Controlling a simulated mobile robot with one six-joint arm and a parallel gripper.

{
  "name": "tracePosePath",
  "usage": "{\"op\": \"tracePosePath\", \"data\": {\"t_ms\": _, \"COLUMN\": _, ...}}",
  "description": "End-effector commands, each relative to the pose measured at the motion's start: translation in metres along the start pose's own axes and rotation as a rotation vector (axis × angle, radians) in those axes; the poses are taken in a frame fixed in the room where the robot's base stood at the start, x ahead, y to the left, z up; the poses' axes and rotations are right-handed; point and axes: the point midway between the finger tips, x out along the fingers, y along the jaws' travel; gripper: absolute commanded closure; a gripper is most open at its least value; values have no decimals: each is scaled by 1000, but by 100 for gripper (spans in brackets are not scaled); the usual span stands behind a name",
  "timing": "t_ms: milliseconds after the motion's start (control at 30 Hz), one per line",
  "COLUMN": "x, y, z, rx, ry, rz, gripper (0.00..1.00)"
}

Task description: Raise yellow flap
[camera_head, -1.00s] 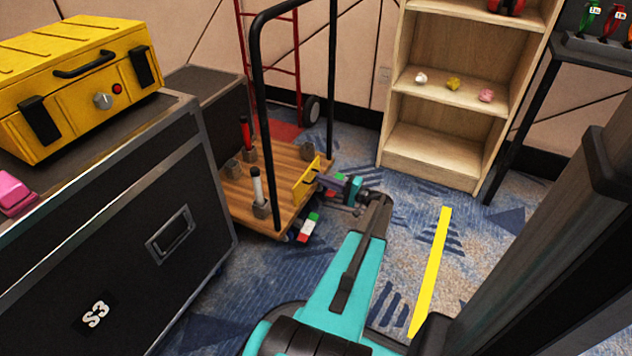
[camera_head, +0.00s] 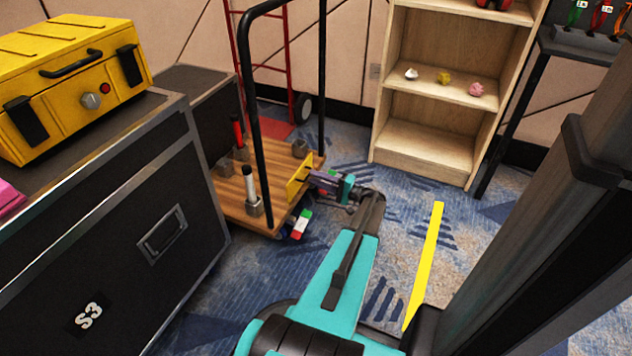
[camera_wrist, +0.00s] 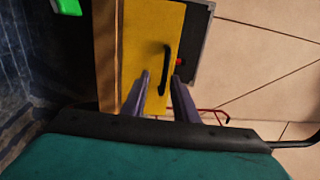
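The yellow flap (camera_head: 296,181) stands upright at the edge of the wooden cart deck. In the wrist view the flap (camera_wrist: 138,45) is a yellow panel with a black bar handle (camera_wrist: 167,62). My gripper (camera_head: 311,174) is right in front of the flap in the head view and partly hides its handle. In the wrist view my gripper (camera_wrist: 161,76) has its two purple fingers apart, with the handle between the tips in the picture. I cannot tell whether the fingers touch the handle or the panel.
The wooden cart deck (camera_head: 232,198) has a black rail (camera_head: 250,110) rising close to the flap. A black case (camera_head: 110,225) with a yellow box (camera_head: 70,85) stands left. A wooden shelf (camera_head: 425,150) is behind. Carpet right of my arm is clear, with a yellow strip (camera_head: 424,265).

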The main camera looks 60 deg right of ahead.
Motion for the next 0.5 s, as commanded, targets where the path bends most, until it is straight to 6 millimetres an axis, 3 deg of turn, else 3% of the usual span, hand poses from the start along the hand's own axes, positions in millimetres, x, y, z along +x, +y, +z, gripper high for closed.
{"op": "tracePosePath", "data": {"t_ms": 267, "x": -9, "y": -2, "z": -1, "rx": -1, "ry": 2, "rz": -1, "gripper": 74}}
{"op": "tracePosePath", "data": {"t_ms": 500, "x": -37, "y": -3, "z": -2, "rx": 0, "ry": 3, "rz": -1, "gripper": 74}}
